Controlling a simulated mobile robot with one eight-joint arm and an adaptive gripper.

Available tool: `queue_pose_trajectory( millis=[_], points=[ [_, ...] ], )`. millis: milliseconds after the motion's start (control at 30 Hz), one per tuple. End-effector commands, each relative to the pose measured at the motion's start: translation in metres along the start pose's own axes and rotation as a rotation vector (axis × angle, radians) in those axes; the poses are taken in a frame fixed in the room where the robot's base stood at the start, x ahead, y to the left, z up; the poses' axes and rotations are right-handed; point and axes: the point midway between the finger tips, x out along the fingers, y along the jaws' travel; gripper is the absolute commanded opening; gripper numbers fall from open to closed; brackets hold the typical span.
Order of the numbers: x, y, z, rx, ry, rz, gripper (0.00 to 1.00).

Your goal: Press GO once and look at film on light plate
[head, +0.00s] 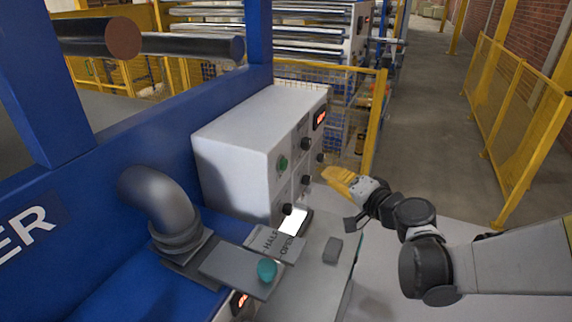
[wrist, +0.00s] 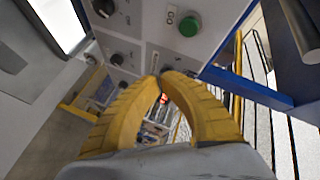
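The green button (head: 283,163) is on the front of a pale grey control box; the green button (wrist: 190,26) also shows in the wrist view, with a small label beside it that may read GO. My gripper (head: 327,172) is in front of the box, to the right of the button and apart from it. In the wrist view my gripper's yellow fingertips (wrist: 162,75) are together with nothing between them, below and left of the button. The bright white light plate (head: 293,221) lies below the box front; the light plate (wrist: 62,22) also shows at upper left. I cannot make out film on it.
The control box (head: 235,130) carries several black knobs (head: 305,144) and a red display (head: 320,118). Yellow fencing (head: 525,115) stands right; the aisle floor is clear.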

Motion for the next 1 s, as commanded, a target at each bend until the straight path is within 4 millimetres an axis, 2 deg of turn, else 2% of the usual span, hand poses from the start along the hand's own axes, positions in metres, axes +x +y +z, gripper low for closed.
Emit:
queue_pose_trajectory(
  millis=[600,1000],
  points=[
    [0.060,-0.032,0.033,-0.001,-0.003,0.000,0.00],
    [0.067,-0.036,0.036,0.000,-0.001,0.000,0.00]
  ],
)
